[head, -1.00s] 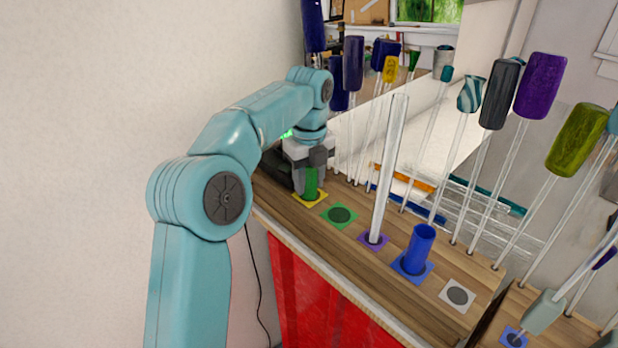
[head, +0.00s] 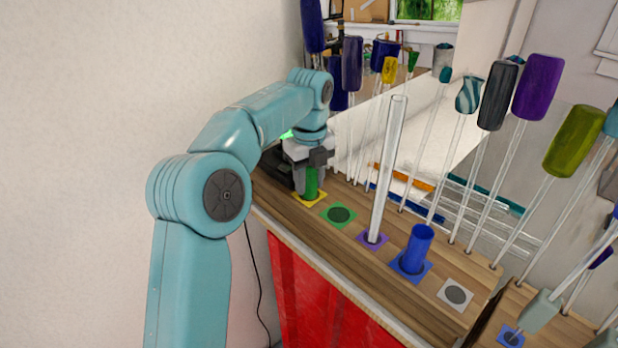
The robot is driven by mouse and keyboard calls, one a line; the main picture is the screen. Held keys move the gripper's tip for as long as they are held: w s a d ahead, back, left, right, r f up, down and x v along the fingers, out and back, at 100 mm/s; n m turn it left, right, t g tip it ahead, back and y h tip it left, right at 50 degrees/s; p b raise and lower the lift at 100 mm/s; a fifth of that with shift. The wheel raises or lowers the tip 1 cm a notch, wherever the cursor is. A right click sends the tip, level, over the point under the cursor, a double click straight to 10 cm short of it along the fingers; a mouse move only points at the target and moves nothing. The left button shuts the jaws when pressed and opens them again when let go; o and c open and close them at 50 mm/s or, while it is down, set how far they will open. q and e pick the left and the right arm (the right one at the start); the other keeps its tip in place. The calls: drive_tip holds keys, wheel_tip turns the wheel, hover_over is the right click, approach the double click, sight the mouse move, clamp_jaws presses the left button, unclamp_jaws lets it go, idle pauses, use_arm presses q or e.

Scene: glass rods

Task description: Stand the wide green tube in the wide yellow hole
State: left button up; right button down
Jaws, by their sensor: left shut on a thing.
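The wide green tube (head: 311,183) stands upright at the far left of the wooden bench top, its lower end at the hole in the yellow square (head: 322,199). Whether its foot is inside the hole or just resting over it, I cannot tell for sure. My left gripper (head: 311,172) is shut on the tube from above and hides its upper part. My right gripper is not in view.
Along the same row lie an empty green-marked hole (head: 339,215), a tall clear tube (head: 388,170) in the purple square, a blue tube (head: 417,245) in the blue square and an empty white-marked hole (head: 458,294). Several rods with coloured heads stand behind.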

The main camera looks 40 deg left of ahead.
use_arm(q)
drive_tip(key=shift+f+b, duration=0.3)
drive_tip(key=shift+f, duration=0.25)
drive_tip(key=o, duration=0.8)
drive_tip(key=shift+r, duration=0.1)
wheel_tip(320, 180, up, 3)
drive_tip(key=p, duration=0.3)
drive_tip(key=shift+r, duration=0.1)
wheel_tip(320, 180, up, 8)
drive_tip(key=shift+f, duration=0.2)
